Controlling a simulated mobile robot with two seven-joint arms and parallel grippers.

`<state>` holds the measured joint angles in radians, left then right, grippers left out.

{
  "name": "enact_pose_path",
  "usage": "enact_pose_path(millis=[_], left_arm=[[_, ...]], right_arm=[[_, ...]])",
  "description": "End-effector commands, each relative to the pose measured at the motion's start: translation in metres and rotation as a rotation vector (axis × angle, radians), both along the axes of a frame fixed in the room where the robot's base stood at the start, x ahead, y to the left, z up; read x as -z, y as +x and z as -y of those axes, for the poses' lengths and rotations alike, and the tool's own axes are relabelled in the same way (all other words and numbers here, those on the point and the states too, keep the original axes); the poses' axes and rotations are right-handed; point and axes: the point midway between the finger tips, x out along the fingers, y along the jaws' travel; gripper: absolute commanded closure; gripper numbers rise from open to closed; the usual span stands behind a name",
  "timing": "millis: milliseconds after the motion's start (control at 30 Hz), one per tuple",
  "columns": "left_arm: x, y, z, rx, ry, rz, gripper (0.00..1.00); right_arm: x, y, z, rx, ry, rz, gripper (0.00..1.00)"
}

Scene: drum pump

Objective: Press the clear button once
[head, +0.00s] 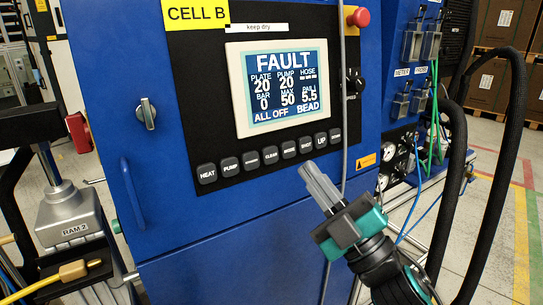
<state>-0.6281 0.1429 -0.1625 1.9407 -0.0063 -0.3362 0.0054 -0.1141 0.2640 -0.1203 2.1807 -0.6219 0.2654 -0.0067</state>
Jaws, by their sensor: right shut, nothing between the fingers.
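The clear button (271,156) is a dark key with white lettering in the row of keys under the screen on the blue cabinet. The screen (284,88) reads FAULT, with PLATE 20, PUMP 20, BAR 0, MAX 50, ALL OFF and BEAD. My right gripper (309,168) is shut and empty. Its grey fingers point up and left, and their tips appear just below the key row, right of and lower than the clear button. The clear button is fully visible. I cannot tell how far the tips stand off the panel. My left gripper is not in view.
Other keys flank the clear button closely, including heat (207,173), pump (230,166) and up (321,140). A red mushroom knob (359,17) is at the panel's upper right. A grey cable (343,100) hangs past the panel's right side. Thick black hoses (503,170) loop at right.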

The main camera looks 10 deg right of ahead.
Motion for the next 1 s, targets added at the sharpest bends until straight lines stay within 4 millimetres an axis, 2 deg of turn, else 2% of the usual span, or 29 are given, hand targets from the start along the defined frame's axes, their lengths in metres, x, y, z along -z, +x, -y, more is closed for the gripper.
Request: enact_pose_path(millis=[300,500,700,1000], left_arm=[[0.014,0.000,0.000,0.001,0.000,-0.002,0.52],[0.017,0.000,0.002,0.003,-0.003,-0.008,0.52],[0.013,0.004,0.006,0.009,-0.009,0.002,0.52],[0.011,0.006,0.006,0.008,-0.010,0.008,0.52]], right_arm=[[0.010,0.043,-0.015,0.001,0.001,0.001,1.00],[0.013,0.062,-0.022,0.001,0.002,-0.001,1.00],[0.014,0.070,-0.025,0.000,0.001,-0.001,1.00],[0.014,0.070,-0.025,0.000,0.001,-0.001,1.00]])
